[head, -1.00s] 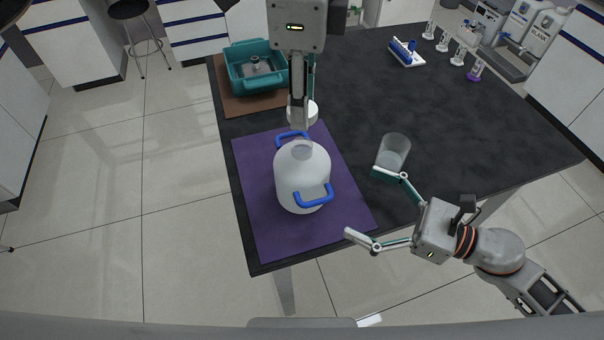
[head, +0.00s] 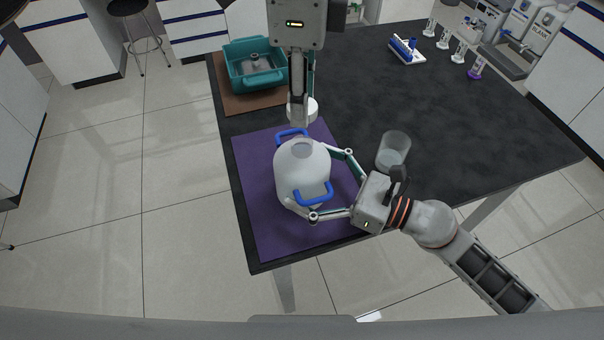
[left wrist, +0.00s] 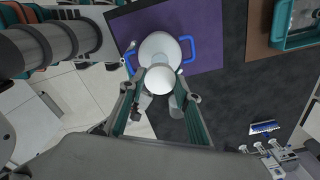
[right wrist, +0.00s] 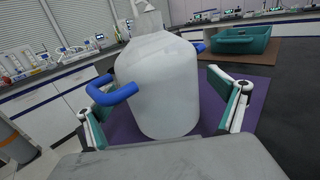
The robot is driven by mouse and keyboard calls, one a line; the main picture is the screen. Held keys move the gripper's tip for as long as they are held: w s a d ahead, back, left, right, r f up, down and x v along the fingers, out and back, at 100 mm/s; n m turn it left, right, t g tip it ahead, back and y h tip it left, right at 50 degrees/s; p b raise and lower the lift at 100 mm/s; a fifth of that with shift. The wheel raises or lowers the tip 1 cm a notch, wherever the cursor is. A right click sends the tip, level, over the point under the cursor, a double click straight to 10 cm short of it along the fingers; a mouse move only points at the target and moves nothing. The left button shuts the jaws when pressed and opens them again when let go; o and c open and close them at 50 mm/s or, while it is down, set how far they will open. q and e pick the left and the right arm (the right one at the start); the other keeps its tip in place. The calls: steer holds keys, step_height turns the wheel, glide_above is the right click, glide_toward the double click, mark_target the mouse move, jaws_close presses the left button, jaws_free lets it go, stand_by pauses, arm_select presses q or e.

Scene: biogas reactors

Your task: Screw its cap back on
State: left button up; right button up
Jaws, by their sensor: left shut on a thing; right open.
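A white, rounded bottle (head: 300,172) with two blue handles stands upright and uncapped on a purple mat (head: 262,225). It also shows in the right wrist view (right wrist: 160,85). My left gripper (head: 301,112) is shut on the white round cap (head: 312,109), held above the table beyond the bottle's mouth, apart from it in the head view. The cap fills the space between the left fingertips in the left wrist view (left wrist: 160,80). My right gripper (head: 318,180) is open, its fingers on either side of the bottle. Whether they touch it I cannot tell.
A clear beaker (head: 393,151) stands right of the bottle, close to my right gripper. A teal bin (head: 270,80) sits on a brown mat behind. A blue rack (head: 405,50) and several small bottles stand at the back right. The dark table's right half is mostly clear.

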steer(key=c, duration=1.7)
arm_select(q)
glide_above(302, 143)
steer(key=shift+f, duration=2.5)
steer(key=shift+f, duration=0.15)
steer(key=shift+f, duration=0.75)
steer(key=shift+f, duration=0.55)
